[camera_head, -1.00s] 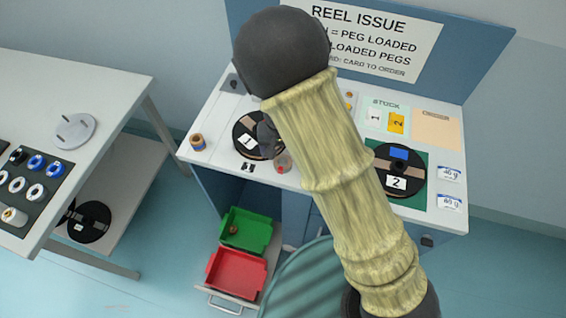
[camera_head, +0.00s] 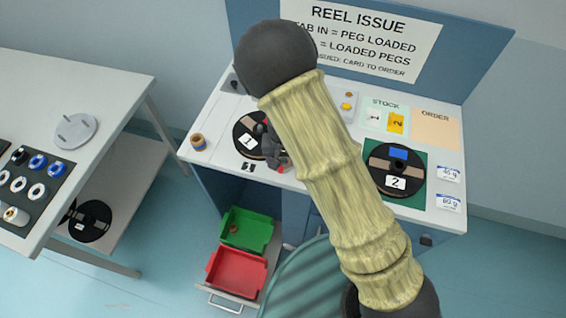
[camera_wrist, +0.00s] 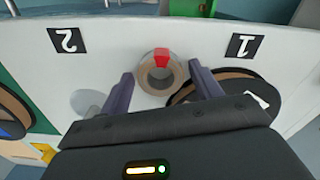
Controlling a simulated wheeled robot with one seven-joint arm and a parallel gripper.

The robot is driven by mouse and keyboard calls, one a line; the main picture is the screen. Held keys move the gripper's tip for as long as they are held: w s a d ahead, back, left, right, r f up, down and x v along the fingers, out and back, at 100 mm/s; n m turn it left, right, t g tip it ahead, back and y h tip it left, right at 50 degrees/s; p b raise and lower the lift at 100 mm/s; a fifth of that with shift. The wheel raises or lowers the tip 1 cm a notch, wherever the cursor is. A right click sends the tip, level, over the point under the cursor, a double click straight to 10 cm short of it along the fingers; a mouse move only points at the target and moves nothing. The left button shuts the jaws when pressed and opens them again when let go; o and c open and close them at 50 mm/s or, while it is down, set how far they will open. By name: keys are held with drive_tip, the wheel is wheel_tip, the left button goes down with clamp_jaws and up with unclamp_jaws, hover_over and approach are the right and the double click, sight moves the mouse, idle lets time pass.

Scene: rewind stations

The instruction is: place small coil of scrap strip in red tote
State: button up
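A small tan, ring-shaped coil with a red tab (camera_wrist: 152,85) sits on the white counter between my gripper's fingers in the wrist view. My gripper (camera_wrist: 161,74) is open, with one finger on each side of it. Any finger contact cannot be told. In the head view my gripper (camera_head: 277,158) is low over the counter's front, beside reel 1, and hides most of this coil. The red tote (camera_head: 237,272) stands low in front of the counter and looks empty. A small brown coil (camera_head: 234,229) lies in the green tote (camera_head: 261,236) behind it.
Reel 1 (camera_head: 244,133) lies close to my gripper, and reel 2 (camera_head: 384,160) lies on a green mat to the right. A side table (camera_head: 90,90) is at left. My arm covers the counter's middle.

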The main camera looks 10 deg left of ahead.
sight(283, 162)
drive_tip(key=c, duration=0.8)
wheel_tip(283, 162, up, 10)
drive_tip(key=shift+r, duration=0.1)
drive_tip(key=shift+c, duration=0.2)
